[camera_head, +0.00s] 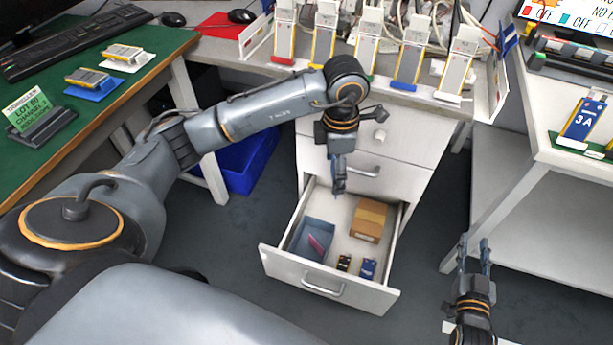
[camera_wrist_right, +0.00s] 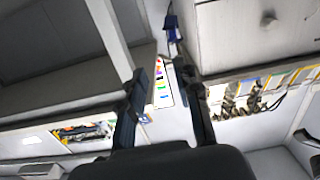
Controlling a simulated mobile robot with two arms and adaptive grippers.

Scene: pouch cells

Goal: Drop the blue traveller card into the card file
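I cannot make out for sure which piece is the blue traveller card. A small blue item (camera_head: 367,268) lies at the front of the open drawer (camera_head: 380,299). A blue open-topped bin (camera_head: 303,254) with a pink piece inside stands at the drawer's left; I cannot tell whether it is the card file. My left gripper (camera_head: 338,190) points down above the drawer; its fingers are close together, and whether they hold anything is unclear. My right gripper (camera_head: 475,250) is low at the right, away from the drawer. Its fingers are apart and empty in the wrist view (camera_wrist_right: 160,75).
A brown box (camera_head: 369,220) and a small dark item (camera_head: 344,263) share the drawer. A green lot card (camera_head: 28,109) stands on the green-topped table at left. Pouch cells stand along the back bench. A blue 3A piece (camera_head: 583,119) is on the right bench.

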